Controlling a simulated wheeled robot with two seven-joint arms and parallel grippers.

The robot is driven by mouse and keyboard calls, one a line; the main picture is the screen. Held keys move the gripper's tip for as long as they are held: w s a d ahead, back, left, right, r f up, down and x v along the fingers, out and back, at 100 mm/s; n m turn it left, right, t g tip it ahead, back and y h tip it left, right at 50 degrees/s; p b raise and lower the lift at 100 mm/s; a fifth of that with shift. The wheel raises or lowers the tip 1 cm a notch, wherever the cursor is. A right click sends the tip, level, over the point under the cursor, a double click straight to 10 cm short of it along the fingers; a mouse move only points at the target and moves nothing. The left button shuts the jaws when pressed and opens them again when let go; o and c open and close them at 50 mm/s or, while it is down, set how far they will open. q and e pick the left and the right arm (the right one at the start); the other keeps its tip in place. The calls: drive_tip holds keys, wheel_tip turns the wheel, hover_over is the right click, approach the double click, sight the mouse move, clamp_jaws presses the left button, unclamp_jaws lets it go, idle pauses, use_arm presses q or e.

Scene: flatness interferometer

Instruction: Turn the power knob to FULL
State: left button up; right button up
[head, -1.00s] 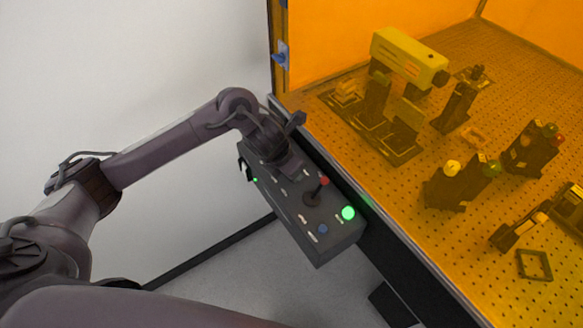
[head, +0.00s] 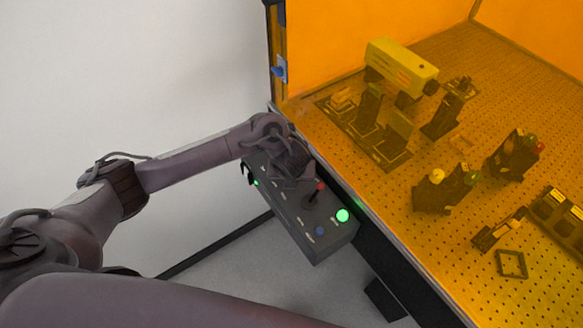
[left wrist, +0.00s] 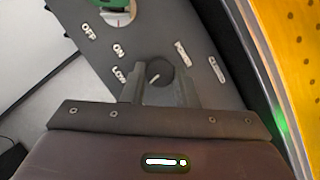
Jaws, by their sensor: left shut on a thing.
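The dark round power knob (left wrist: 160,72) sits on the grey control box, among the printed words OFF, ON, LOW and POWER in the left wrist view. Its short white mark points to the lower left of that picture. Another label to the right of POWER is hard to read. My left gripper (left wrist: 162,88) has its two fingers on either side of the knob and is shut on it. In the head view my left gripper (head: 296,180) is over the upper part of the control box (head: 325,240) and hides the knob. My right gripper is not in view.
The perforated optical table (head: 440,260) with several mounts and a yellow laser housing (head: 400,66) lies right, beside orange panels.

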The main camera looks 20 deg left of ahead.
use_arm(q)
drive_tip(key=n+p, duration=0.2)
drive_tip(key=shift+d+r+n+g+y+p, duration=0.15)
drive_tip(key=shift+r+n+g+y+p, duration=0.15)
drive_tip(key=shift+n+y+p, duration=0.1)
drive_tip(key=shift+w+f+n+y+p, duration=0.1)
drive_tip(key=shift+n+y+p, duration=0.15)
drive_tip(key=shift+n+p, duration=0.45)
drive_tip(key=shift+w+f+n+y+p, duration=0.1)
drive_tip(key=shift+n+y+p, duration=0.15)
drive_tip(key=shift+n+p, duration=0.4)
drive_tip(key=o, duration=1)
drive_tip(key=shift+f+g, duration=0.1)
drive_tip(key=shift+g, duration=0.2)
